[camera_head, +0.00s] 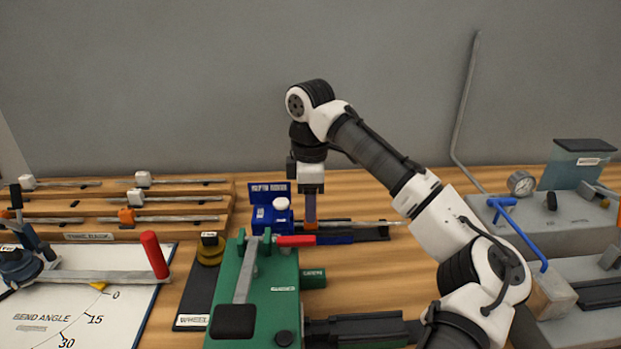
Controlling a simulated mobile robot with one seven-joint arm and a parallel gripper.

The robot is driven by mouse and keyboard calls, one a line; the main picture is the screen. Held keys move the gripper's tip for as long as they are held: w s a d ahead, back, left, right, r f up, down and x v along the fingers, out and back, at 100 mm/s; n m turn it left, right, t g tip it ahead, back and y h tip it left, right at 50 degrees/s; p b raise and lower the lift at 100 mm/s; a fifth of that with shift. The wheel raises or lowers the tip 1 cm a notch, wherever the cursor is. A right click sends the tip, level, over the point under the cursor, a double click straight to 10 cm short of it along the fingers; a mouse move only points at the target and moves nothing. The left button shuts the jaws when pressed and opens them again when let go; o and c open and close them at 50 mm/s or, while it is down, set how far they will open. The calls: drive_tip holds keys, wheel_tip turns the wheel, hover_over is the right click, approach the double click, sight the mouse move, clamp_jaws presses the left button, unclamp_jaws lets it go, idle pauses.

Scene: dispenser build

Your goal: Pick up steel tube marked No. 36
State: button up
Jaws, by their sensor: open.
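No "No. 36" marking is readable in this view. My gripper (310,222) points straight down at the middle of the table, beside the blue device. Its jaws are open, and the fingertips are at an orange block (311,226). A thin steel tube (365,223) lies level there, running right from the block over a dark rail. I cannot tell whether the fingers straddle the tube or the block. More steel tubes (190,199) lie on the wooden tube rack (60,235) at the left, some with white or orange blocks on them.
The blue device (268,219) stands just left of my gripper. A green machine (262,300) with a red-handled lever (296,240) is in front. A bend-angle board (90,310) lies front left. Grey equipment (548,228) and a tall bent tube (464,100) are at the right.

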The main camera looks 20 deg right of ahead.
drive_tip(key=shift+f, duration=1.6)
clamp_jaws()
